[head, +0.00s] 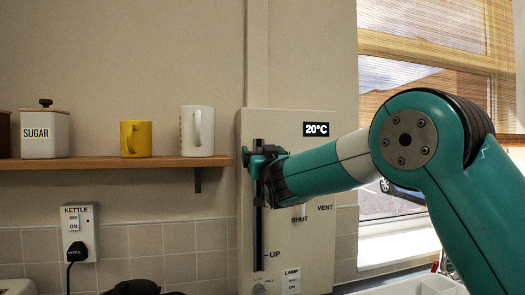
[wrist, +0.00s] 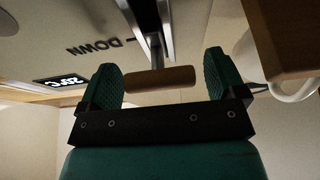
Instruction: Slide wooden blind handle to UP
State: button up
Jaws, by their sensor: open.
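The wooden handle (wrist: 160,80) is a short brown bar in the wrist view. It lies between the two fingers of my open gripper (wrist: 163,68), with a small gap at its right end; I cannot tell whether its left end touches. The word DOWN (wrist: 100,46) shows upside down near it. In the head view my gripper (head: 259,160) is at the upper part of the dark vertical slot (head: 258,235) on the beige panel (head: 300,245) and hides the handle. The UP label (head: 278,254) is beside the slot's lower end.
A wooden shelf (head: 100,163) left of the panel holds a white mug (head: 197,130), a yellow mug (head: 135,139) and a sugar jar (head: 45,133). The shelf's end is close to my gripper. A woven blind (head: 440,30) hangs in the window at right.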

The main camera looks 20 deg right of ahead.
jog(key=c, duration=1.3)
notch_tip(320, 180, down, 31)
jog(key=b, duration=3.2)
jog(key=shift+b, duration=0.3)
jog(key=shift+f, duration=0.1)
jog(key=o, duration=1.3)
jog(key=shift+s, duration=0.1)
jog(key=b+v, duration=0.3)
jog(key=v, duration=0.8)
jog(key=shift+s, duration=0.4)
